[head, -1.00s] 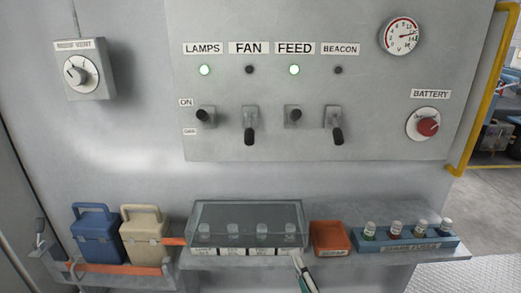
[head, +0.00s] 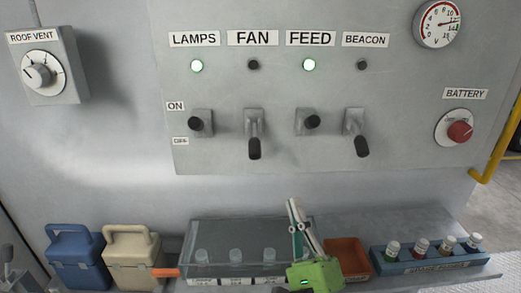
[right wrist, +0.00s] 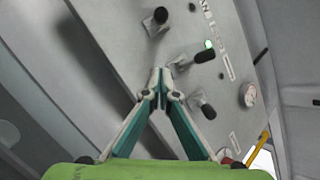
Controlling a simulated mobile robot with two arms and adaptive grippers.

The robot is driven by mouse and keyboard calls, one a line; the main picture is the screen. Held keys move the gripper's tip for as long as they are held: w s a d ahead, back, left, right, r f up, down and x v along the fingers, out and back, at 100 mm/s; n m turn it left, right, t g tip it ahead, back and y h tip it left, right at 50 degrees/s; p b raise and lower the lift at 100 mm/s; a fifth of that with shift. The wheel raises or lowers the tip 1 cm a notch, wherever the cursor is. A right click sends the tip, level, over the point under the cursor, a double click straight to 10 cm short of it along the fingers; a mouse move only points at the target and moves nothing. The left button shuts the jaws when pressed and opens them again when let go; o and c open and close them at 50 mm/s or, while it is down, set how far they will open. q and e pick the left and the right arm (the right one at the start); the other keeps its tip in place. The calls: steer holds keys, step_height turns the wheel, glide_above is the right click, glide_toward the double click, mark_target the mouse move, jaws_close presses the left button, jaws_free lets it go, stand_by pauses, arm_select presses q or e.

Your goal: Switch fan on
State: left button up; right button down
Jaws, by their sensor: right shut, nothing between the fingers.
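The fan switch (head: 253,147) is on the grey wall panel under the FAN label (head: 252,38). Its black lever points down, toward the OFF mark, and the fan lamp (head: 253,65) is dark. My right gripper (head: 294,203) is shut and empty in front of the wall, below the panel and apart from the fan switch, slightly to its right. In the right wrist view my right gripper's fingertips (right wrist: 161,70) meet near several levers; the one at the top appears to be the fan lever (right wrist: 157,20). My left gripper is not in view.
The lamps switch (head: 197,123) and feed switch (head: 310,122) are up with lit lamps. The beacon switch (head: 358,145) is down. Below are a clear-covered box (head: 240,232), an orange tray (head: 348,258), a bottle rack (head: 425,263) and two cases (head: 75,260).

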mark_target(254, 141)
arm_select(q)
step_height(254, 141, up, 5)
steer(key=p, duration=0.5)
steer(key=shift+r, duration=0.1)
arm_select(e)
steer(key=w+a+r, duration=0.5)
steer(key=w+r, duration=0.2)
steer(key=r, duration=0.1)
steer(key=shift+a, duration=0.3)
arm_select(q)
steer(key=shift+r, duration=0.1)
